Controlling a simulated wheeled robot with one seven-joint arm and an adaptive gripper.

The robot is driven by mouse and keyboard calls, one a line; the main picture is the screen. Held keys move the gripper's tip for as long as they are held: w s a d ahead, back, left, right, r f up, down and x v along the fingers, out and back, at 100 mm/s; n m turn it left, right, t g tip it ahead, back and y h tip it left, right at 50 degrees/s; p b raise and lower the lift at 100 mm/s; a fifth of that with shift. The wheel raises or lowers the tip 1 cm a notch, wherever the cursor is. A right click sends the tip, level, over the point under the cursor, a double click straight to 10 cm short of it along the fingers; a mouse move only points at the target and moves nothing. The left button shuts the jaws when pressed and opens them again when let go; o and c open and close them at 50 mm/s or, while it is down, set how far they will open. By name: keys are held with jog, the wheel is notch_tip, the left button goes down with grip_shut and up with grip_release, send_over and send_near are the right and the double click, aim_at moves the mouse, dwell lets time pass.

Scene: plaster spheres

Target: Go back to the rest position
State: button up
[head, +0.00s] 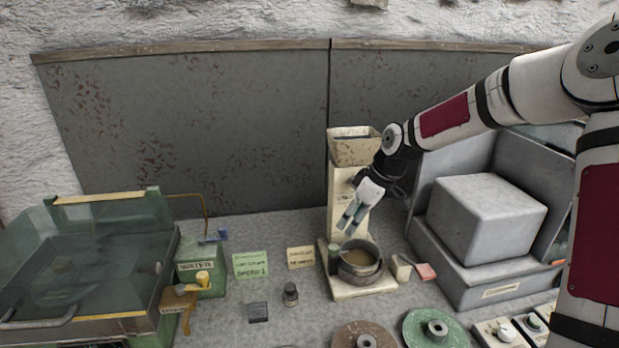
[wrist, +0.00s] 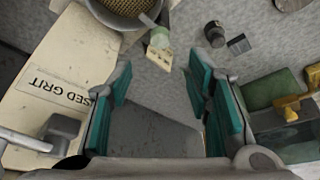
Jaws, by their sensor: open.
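My gripper (head: 352,218) is open and empty in the head view. It hangs in front of the cream grit dispenser (head: 341,190), above and a little left of the round metal bowl (head: 360,262) on the dispenser's base. In the wrist view the two teal-padded fingers of my gripper (wrist: 160,95) stand wide apart with nothing between them. The dispenser's side, with a label ending in "SED GRIT", shows at left in the wrist view (wrist: 75,75). The bowl with its grainy content shows at the top in that view (wrist: 125,12).
A glass-walled water tank (head: 80,270) stands at left with a green box (head: 203,282) beside it. A large grey block machine (head: 487,228) stands right. Brown (head: 350,336) and green discs (head: 415,330) lie in front. A small dark weight (head: 290,294) stands on open bench.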

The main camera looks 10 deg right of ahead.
jog(key=s+a+r+m+t+h, duration=0.1)
jog(key=s+r+m, duration=0.2)
jog(key=s+r, duration=0.3)
jog(key=s+a+r+m+h, duration=0.1)
jog(key=s+r+m, duration=0.2)
jog(key=s, duration=1.3)
jog(key=s+a+r+m+t+h, duration=0.1)
jog(key=s+r+m, duration=0.2)
jog(key=s+r, duration=0.5)
jog(key=s, duration=0.3)
jog(key=shift+s+a+r+t, duration=0.3)
jog(key=shift+s+a+r, duration=0.05)
jog(key=shift+s+r, duration=0.05)
